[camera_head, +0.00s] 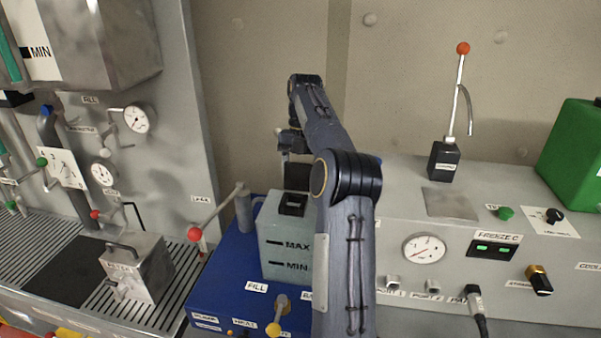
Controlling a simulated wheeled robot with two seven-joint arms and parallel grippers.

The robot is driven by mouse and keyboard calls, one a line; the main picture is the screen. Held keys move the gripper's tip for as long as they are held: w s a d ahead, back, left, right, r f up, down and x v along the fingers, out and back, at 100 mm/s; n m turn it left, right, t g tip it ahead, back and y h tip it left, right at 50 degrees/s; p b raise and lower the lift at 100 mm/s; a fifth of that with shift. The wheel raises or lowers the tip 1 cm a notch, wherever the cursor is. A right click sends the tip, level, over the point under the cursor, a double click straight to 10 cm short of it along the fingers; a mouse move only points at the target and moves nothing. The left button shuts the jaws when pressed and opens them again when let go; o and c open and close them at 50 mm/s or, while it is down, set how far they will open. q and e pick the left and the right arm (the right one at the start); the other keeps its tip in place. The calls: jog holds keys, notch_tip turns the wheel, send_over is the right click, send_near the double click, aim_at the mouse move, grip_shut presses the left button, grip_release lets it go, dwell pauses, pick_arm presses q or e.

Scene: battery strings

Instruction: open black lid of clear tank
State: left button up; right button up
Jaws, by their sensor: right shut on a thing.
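The pale, see-through tank (285,252) with MAX and MIN marks stands upright on a blue unit. A small black lid-like square (292,205) shows on its top; I cannot tell whether it is lifted. My right arm comes up from the bottom, covers the tank's right side and bends over behind it. My right gripper (291,150) is just above and behind the tank top, small and partly hidden by its own arm. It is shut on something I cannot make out. My left gripper is out of view.
A red-knobbed lever (216,212) stands close to the tank's left, and a yellow-knobbed valve (275,328) in front. A metal box (136,267) is farther left. A grey console (400,220) with a gauge and switches lies right. The wall is close behind.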

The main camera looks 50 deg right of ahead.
jog(key=shift+f, duration=0.15)
jog(key=o, duration=1.4)
